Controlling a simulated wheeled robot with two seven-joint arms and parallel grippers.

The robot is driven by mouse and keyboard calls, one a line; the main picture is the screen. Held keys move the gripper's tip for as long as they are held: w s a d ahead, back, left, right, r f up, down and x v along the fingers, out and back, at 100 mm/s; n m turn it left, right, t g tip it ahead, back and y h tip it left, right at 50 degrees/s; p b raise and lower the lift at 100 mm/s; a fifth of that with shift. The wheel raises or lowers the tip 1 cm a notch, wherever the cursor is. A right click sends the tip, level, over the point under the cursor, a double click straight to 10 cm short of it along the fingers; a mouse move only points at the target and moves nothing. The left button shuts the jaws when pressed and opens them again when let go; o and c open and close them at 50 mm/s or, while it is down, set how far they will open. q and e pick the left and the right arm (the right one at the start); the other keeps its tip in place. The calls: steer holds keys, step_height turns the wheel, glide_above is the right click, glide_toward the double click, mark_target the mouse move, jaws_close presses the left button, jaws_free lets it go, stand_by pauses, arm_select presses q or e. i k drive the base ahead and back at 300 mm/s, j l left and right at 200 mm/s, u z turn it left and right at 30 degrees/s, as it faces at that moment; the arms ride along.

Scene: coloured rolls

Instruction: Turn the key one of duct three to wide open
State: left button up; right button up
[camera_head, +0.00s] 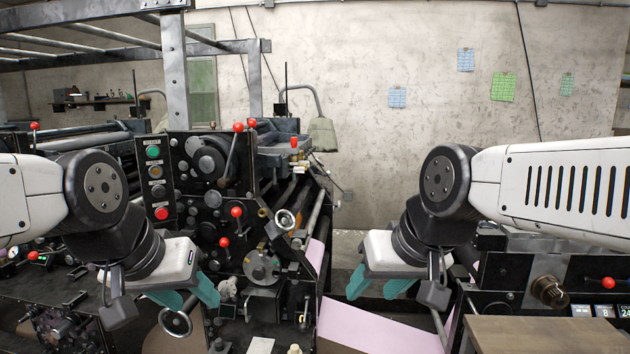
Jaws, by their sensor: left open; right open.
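The frame shows a dark printing press (205,180) with several knobs, dials and red-tipped levers. I cannot tell which part is duct three or its key one. A cluster of small fittings (62,332) sits at the lower left, too small to read. My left gripper (187,296) is open and empty, with teal fingers pointing down in front of the press's lower left part, near a round metal handwheel (176,322). My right gripper (378,288) is open and empty above a pink sheet (370,330), right of the press. Neither gripper visibly holds a key.
A button panel (156,180) with green and red buttons stands on the press. A dial (262,267) and a ring-shaped wheel (285,219) lie between my grippers. A wooden tabletop (545,334) and a brass knob (549,291) are at the lower right. Red-tipped levers (238,127) stick out.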

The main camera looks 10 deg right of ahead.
mark_target(297, 171)
steer(key=k+l, duration=0.6)
steer(key=k, duration=0.2)
steer(key=i+j+u, duration=0.1)
steer(key=i+j, duration=0.3)
steer(key=i, duration=0.6)
steer(key=i+l+u, duration=0.15)
steer(key=i, duration=0.45)
steer(key=i+l, duration=0.45)
steer(key=l+u, duration=0.05)
